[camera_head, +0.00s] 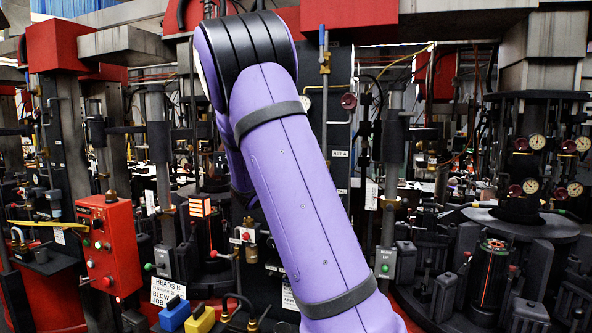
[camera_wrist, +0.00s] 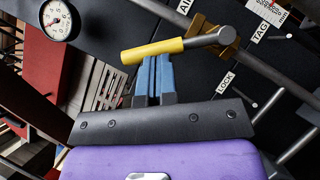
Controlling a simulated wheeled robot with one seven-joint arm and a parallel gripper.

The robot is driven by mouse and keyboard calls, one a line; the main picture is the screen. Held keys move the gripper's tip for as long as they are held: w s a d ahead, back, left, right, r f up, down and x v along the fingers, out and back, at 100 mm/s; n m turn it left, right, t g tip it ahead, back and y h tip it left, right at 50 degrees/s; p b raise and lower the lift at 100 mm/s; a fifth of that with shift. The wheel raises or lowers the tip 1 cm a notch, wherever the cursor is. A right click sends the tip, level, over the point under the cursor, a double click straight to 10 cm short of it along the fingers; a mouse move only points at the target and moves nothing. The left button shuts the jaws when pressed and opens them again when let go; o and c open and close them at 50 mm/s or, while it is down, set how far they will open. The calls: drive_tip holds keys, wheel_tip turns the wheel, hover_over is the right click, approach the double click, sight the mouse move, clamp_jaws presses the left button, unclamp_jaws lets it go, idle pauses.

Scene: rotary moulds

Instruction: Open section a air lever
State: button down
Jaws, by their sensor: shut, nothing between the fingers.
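In the wrist view, a lever with a yellow grip (camera_wrist: 152,51) lies nearly level across the picture, tilted slightly up to the right. Its bare metal end joins a brass-coloured fitting on a pipe. A partly cut-off label reading "AI" (camera_wrist: 185,7) is above it. My gripper (camera_wrist: 154,62) has its blue fingers together, with nothing between them. The fingertips are right at the lower edge of the yellow grip; I cannot tell whether they touch it. In the head view my purple arm hides the gripper, and I cannot make out this lever.
A round gauge (camera_wrist: 57,19) is at the upper left of the wrist view. Labels "TAC" (camera_wrist: 268,24) and "LOCK" (camera_wrist: 225,83) and grey pipes are at right. In the head view, a red control box (camera_head: 108,245) stands left and machinery crowds around my arm.

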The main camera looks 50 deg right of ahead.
drive_tip(key=shift+s+d+r+m+g+y, duration=0.2)
drive_tip(key=shift+s+r+m+y, duration=0.4)
drive_tip(key=shift+m, duration=0.6)
drive_tip(key=shift+s+d+r+m+g+y, duration=0.35)
drive_tip(key=shift+m+y, duration=0.4)
drive_tip(key=shift+m, duration=0.45)
drive_tip(key=shift+s+d+r+m+g+y, duration=0.1)
drive_tip(key=shift+s+r+m+y, duration=0.5)
drive_tip(key=shift+m, duration=0.6)
drive_tip(key=shift+f, duration=0.1)
drive_tip(key=w+a, duration=0.5)
drive_tip(key=a, duration=0.7)
drive_tip(key=shift+f, duration=0.15)
drive_tip(key=shift+w, duration=0.15)
